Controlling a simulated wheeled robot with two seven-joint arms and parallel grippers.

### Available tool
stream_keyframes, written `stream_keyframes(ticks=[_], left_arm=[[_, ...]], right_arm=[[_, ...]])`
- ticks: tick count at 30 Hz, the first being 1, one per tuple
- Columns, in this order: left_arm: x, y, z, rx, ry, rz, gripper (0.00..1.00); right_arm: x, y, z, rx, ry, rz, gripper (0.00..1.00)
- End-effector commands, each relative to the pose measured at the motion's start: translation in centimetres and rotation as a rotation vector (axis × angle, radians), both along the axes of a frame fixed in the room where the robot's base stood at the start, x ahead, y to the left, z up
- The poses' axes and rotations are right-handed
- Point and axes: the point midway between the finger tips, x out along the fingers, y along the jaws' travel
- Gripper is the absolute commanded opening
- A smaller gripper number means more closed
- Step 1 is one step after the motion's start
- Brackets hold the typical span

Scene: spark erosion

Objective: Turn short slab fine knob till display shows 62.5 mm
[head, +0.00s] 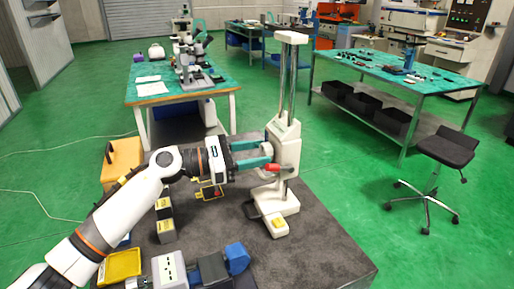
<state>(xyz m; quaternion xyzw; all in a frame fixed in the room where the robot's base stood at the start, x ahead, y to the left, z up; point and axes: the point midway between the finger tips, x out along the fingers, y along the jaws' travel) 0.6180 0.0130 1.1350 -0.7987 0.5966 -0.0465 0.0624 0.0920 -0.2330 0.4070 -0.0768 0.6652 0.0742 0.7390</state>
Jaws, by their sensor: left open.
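A white stand (283,202) with two tall steel posts and a pale top cap stands on the dark table. Its carriage (287,148) sits low on the posts. A small red part (273,167) with a lever shows at the carriage's left side; I cannot tell whether it is the fine knob. My left gripper (259,154) reaches in from the left, open, with teal fingertips beside the carriage. Whether they touch it is unclear, and the fingers hide part of its left side. No display reading is legible. My right gripper is not in view.
The dark table (325,255) has free room right of the stand. Workbenches and a black stool (448,147) stand beyond.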

Motion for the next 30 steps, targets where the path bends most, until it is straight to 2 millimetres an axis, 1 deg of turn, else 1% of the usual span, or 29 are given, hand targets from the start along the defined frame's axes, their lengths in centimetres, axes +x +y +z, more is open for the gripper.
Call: stream_keyframes(ticks=[3,11,17,25,30], left_arm=[[0.2,-0.6,0.0,0.001,0.000,-0.001,0.46],[0.2,-0.7,-0.1,0.001,0.000,0.000,0.46],[0.2,-0.7,-0.1,0.001,0.000,0.000,0.15],[0.2,-0.7,-0.1,-0.009,0.023,-0.001,0.15],[0.2,-0.7,-0.1,-0.036,0.089,0.000,0.15]], right_arm=[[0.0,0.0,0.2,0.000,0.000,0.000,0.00],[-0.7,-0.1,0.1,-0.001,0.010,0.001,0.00],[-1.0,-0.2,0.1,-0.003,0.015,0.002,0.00],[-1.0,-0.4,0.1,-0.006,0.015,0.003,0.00],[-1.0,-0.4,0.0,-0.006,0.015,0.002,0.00]])
